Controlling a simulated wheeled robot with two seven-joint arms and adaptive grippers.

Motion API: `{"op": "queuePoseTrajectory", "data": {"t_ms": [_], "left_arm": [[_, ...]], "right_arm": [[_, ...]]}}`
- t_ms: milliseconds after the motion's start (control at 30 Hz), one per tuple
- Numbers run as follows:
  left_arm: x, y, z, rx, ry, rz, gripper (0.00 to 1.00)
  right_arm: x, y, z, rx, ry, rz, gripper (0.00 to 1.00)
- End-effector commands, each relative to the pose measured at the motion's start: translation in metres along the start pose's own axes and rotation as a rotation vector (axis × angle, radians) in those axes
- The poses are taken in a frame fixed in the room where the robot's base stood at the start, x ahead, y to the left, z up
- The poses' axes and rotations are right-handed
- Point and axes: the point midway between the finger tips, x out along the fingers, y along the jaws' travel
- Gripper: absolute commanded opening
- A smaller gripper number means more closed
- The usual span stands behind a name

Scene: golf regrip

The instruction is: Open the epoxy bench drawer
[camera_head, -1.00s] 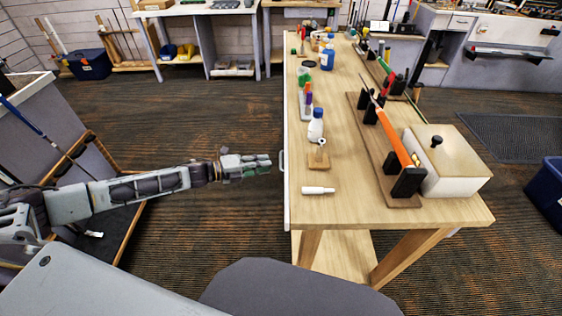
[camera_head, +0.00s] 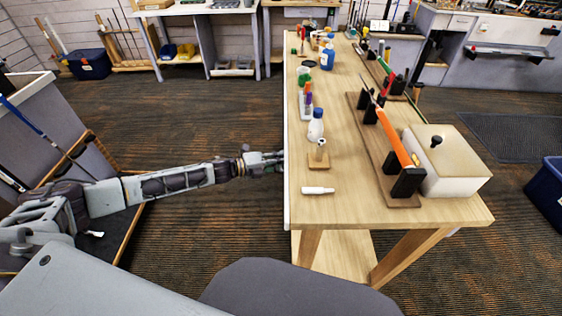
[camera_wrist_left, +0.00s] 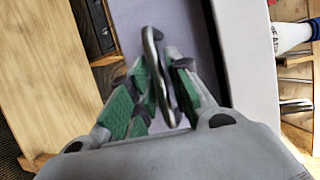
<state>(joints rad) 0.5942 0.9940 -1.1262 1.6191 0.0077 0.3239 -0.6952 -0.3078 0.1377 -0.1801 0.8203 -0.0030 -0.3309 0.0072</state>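The epoxy bench (camera_head: 345,205) is a long wooden table in the middle of the head view. Its drawer handle is hidden behind my left gripper (camera_head: 277,161), which is at the bench's left side. In the left wrist view the curved metal handle (camera_wrist_left: 157,75) stands out from the grey drawer front (camera_wrist_left: 200,55). My left gripper (camera_wrist_left: 160,88) has its green-padded fingers on either side of the handle, spread with a small gap. Firm contact is not visible. The drawer looks shut. My right gripper is in neither view.
On the bench top are a white-and-blue bottle (camera_head: 316,126), a white tube (camera_head: 318,190), a club rest with an orange-shafted club (camera_head: 396,140) and a white box (camera_head: 450,170). The carpet left of the bench is clear.

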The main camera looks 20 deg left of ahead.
Motion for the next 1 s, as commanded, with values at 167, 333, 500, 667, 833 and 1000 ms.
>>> {"op": "queuePoseTrajectory", "data": {"t_ms": [167,333,500,667,833,1000], "left_arm": [[0.0008,0.0,0.0003,0.0,0.0,0.0,0.19],[0.0006,0.0001,0.0002,0.0,0.0,0.0,0.14],[0.0005,0.0001,0.0002,0.0,0.0,0.0,0.0],[0.0004,0.0002,0.0001,0.0,0.0,0.001,0.0],[-0.0003,0.0007,0.0004,0.0,0.0,0.001,0.0],[-0.0067,0.0029,0.0029,0.0,-0.001,0.003,0.0]], "right_arm": [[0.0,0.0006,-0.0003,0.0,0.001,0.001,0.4],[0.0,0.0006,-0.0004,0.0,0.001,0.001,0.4],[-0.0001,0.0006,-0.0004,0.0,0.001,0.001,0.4],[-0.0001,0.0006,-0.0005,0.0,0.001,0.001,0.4],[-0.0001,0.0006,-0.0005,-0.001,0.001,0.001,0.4],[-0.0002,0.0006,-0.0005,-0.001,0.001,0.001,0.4]]}}
